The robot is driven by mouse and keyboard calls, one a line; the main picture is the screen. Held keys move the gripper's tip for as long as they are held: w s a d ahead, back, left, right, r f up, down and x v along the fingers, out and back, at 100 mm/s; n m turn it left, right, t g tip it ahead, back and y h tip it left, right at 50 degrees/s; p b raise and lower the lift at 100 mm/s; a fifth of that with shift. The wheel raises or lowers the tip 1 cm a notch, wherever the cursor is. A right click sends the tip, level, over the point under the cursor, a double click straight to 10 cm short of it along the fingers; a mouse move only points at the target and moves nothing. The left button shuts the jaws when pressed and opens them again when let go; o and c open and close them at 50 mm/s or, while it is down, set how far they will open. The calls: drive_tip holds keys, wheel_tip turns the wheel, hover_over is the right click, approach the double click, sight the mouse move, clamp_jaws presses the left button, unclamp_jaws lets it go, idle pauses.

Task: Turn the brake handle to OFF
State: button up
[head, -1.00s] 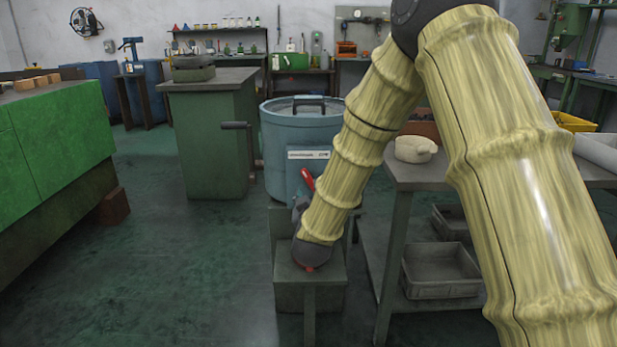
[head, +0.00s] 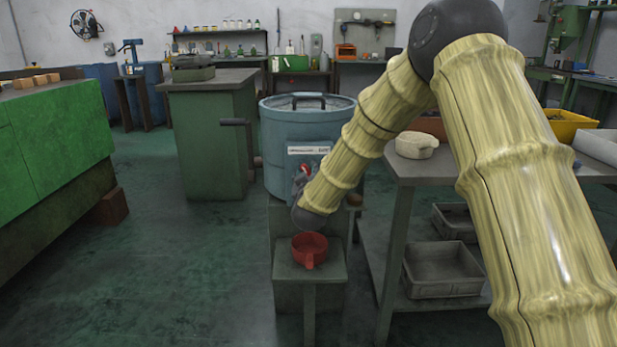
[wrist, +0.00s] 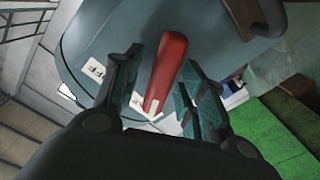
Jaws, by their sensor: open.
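The red brake handle (wrist: 166,75) shows in the wrist view between the two fingers of my open gripper (wrist: 160,88). The fingers stand on either side of it, with gaps visible; I cannot tell whether either touches it. The handle belongs to the blue-grey drum machine (head: 285,160), which has a white label plate (head: 308,151) on its front. In the head view a bit of the handle's red shows at the drum's front, and my gripper (head: 301,178) is there, mostly hidden by my forearm.
A red cup-like pan (head: 309,248) sits on the green step in front of the drum. A grey table (head: 440,178) with bins below stands to the right. A green cabinet (head: 208,140) stands behind left, a crank at its side.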

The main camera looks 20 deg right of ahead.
drive_tip(key=shift+c, duration=0.5)
clamp_jaws()
drive_tip(key=shift+r+m+p, duration=0.1)
drive_tip(key=shift+m+p, duration=0.3)
drive_tip(key=shift+p, duration=0.05)
drive_tip(key=shift+m+p, duration=0.5)
drive_tip(key=shift+m, duration=0.1)
drive_tip(key=m+p, duration=0.2)
drive_tip(key=m, duration=0.1)
drive_tip(key=shift+d+m, duration=0.15)
drive_tip(key=shift+m, duration=0.15)
drive_tip(key=m+p, duration=0.1)
drive_tip(key=m, duration=0.2)
drive_tip(key=shift+s+d+m, duration=0.1)
drive_tip(key=shift+d+m, duration=0.05)
drive_tip(key=shift+m, duration=0.15)
drive_tip(key=shift+m+p, duration=0.35)
drive_tip(key=shift+m, duration=1.45)
drive_tip(key=shift+f, duration=0.2)
